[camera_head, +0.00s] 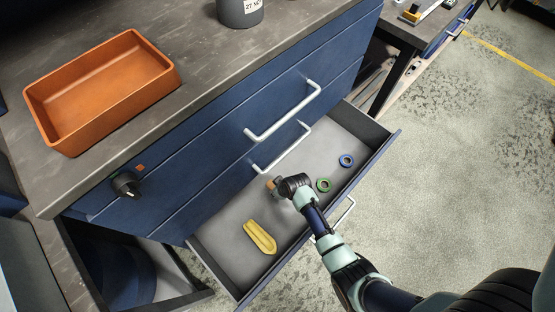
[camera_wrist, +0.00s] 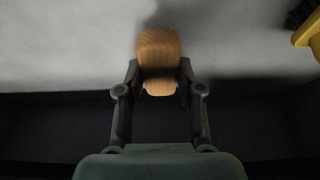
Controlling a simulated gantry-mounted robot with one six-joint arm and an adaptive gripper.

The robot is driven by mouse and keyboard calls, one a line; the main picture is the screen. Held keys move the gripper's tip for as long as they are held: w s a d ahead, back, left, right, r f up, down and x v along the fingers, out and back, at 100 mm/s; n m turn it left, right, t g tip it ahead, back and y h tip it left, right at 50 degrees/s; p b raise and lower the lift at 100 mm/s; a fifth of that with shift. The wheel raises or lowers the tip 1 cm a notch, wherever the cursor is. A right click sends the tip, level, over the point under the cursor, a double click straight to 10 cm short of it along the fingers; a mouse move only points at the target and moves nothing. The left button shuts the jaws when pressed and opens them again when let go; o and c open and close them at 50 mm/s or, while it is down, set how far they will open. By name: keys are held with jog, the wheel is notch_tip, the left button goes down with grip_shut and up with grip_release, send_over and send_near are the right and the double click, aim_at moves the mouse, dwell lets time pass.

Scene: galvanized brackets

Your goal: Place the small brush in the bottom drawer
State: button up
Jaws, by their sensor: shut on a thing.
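The small brush shows as a rounded wooden block (camera_wrist: 158,50) between my fingers in the wrist view; I see no bristles. My gripper (camera_wrist: 158,80) is shut on it. In the head view the brush (camera_head: 272,184) is a small tan piece at the tip of my gripper (camera_head: 278,187). The bottom drawer (camera_head: 222,222) is pulled open, with a light grey floor and a blue front. My gripper and the brush are over the drawer's middle, close to its floor. I cannot tell whether the brush touches the floor.
In the drawer, a yellow piece (camera_head: 260,237) lies left of my gripper; a green ring (camera_head: 323,185) and a blue ring (camera_head: 346,160) lie right. An orange tray (camera_head: 62,143) and a dark grey container (camera_head: 238,14) stand on the worktop. The drawers above are shut, with protruding handles (camera_head: 284,117).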

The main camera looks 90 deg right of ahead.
jog(key=shift+f+b, duration=0.75)
jog(key=shift+f, duration=0.85)
jog(key=shift+f, duration=0.2)
jog(key=o, duration=1.2)
jog(key=shift+c, duration=0.2)
jog(key=p+v, duration=0.7)
jog(key=v, duration=0.4)
jog(key=shift+w+r, duration=0.1)
jog(key=shift+r, duration=0.1)
jog(key=shift+s+a+r, duration=0.15)
jog(key=shift+s+r, duration=0.1)
jog(key=shift+r, duration=0.2)
